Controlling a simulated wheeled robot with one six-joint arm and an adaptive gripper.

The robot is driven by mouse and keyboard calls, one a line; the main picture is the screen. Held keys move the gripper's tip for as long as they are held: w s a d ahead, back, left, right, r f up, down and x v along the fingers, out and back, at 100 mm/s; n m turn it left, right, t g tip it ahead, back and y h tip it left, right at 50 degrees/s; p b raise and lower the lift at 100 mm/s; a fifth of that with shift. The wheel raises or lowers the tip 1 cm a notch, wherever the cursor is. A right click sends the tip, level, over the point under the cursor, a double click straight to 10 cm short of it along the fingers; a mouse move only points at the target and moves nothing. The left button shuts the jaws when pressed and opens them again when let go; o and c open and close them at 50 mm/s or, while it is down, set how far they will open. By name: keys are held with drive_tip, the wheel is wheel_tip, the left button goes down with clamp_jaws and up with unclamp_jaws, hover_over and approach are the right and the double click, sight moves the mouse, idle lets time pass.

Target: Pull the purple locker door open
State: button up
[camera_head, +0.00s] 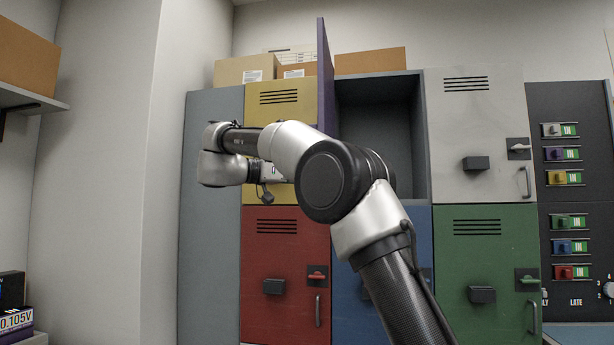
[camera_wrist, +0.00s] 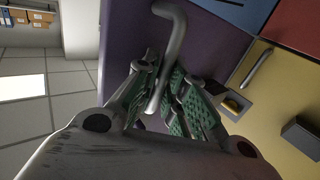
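The purple locker door (camera_head: 325,75) stands swung far out from the locker front, seen nearly edge-on in the head view. The open compartment (camera_head: 380,140) beside it shows a bare grey interior; my arm hides its lower left part. In the wrist view the purple door face (camera_wrist: 215,45) fills the upper middle. A bent grey bar handle (camera_wrist: 176,35) sticks out from it. My gripper (camera_wrist: 164,72) has its green-padded fingers on either side of the handle, closed in around it. In the head view my arm hides the fingers and the handle.
Around it are a yellow door (camera_head: 280,102), a red door (camera_head: 283,265), a white door (camera_head: 470,130) and a green door (camera_head: 490,255), with protruding handles and blocks. Cardboard boxes (camera_head: 370,61) sit on top. A dark switch panel (camera_head: 560,110) is at right.

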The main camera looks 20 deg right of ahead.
drive_tip(key=shift+o, duration=1.4)
drive_tip(key=shift+a, duration=0.1)
drive_tip(key=a, duration=0.7)
drive_tip(key=shift+s+a, duration=0.15)
drive_tip(key=shift+s, duration=0.3)
